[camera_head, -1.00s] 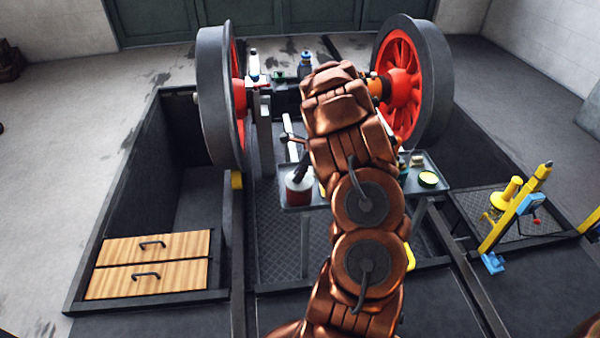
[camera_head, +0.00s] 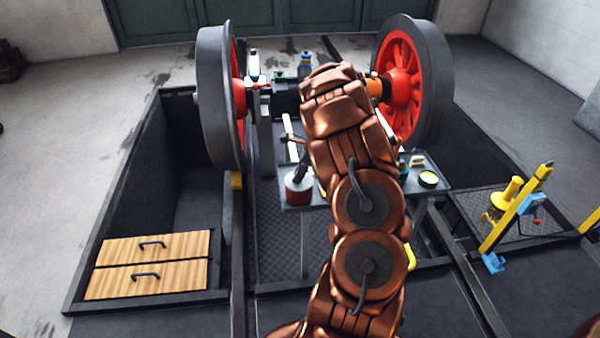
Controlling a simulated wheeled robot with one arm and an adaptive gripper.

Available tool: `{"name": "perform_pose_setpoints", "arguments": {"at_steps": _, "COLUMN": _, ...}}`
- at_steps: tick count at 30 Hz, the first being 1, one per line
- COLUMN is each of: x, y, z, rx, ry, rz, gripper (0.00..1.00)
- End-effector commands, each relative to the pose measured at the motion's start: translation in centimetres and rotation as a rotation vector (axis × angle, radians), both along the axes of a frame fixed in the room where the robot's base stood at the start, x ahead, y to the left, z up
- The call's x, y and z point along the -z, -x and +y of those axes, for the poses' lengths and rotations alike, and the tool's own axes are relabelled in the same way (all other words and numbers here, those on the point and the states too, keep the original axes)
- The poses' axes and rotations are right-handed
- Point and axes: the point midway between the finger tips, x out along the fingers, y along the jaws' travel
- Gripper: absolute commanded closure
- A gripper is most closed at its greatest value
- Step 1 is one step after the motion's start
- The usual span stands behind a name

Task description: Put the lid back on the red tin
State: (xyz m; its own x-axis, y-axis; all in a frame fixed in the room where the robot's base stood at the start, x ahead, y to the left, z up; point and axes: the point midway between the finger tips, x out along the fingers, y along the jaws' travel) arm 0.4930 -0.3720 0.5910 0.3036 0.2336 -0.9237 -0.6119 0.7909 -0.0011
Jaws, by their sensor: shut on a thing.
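The red tin (camera_head: 299,193) stands upright at the left end of the grey trolley tray (camera_head: 322,206). My gripper (camera_head: 300,176) points down right over the tin's top, its dark fingers close together and shut on what looks like the lid. A pale, thin round edge, apparently the lid (camera_head: 292,181), shows at the top of the tin below the fingers. It is too small to tell whether it is seated or a little raised. My arm hides the middle of the tray.
A round container (camera_head: 428,179) with a pale yellow-green top stands at the tray's right end. Large red-spoked wheels (camera_head: 402,82) rise behind on both sides. Dark pits lie around the trolley.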

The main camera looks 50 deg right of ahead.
Motion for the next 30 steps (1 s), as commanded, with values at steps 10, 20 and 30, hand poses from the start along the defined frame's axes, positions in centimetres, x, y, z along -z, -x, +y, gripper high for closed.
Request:
{"name": "perform_pose_setpoints", "arguments": {"at_steps": 10, "x": 0.02, "y": 0.02, "z": -0.01, "rx": 0.0, "ry": 0.001, "rz": 0.001, "gripper": 1.0}}
{"name": "perform_pose_setpoints", "arguments": {"at_steps": 20, "x": 0.08, "y": 0.06, "z": -0.04, "rx": 0.0, "ry": 0.001, "rz": 0.001, "gripper": 1.0}}
{"name": "perform_pose_setpoints", "arguments": {"at_steps": 30, "x": 0.05, "y": 0.04, "z": -0.02, "rx": 0.0, "ry": 0.001, "rz": 0.001, "gripper": 0.69}}
